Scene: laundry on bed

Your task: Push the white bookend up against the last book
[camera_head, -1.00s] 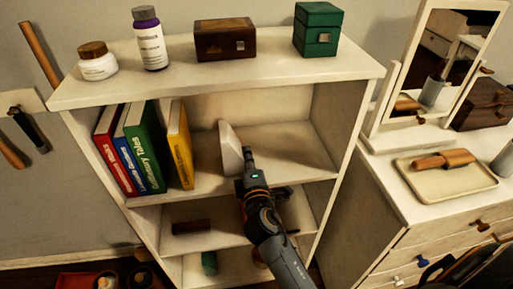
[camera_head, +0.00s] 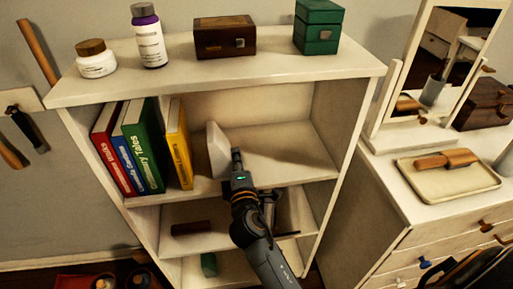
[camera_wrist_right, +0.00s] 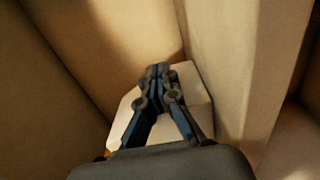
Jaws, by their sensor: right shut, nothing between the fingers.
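The white bookend (camera_head: 216,150) stands on the upper open shelf, to the right of the books. The last book, yellow (camera_head: 179,145), stands upright nearest it, with a gap between them. My right gripper (camera_head: 237,157) is shut and empty, with its tips at the bookend's right side, apparently touching it. In the right wrist view the shut fingers (camera_wrist_right: 158,72) lie in front of the pale bookend (camera_wrist_right: 196,88) and hide part of it. My left gripper is not in view.
Green (camera_head: 143,147), blue and red books lean at the shelf's left, with a narrow gap before the yellow one. The shelf (camera_head: 285,155) is clear right of my gripper. The bookcase top (camera_head: 275,72) carries boxes and bottles above. A dresser with a tray (camera_head: 450,184) stands at right.

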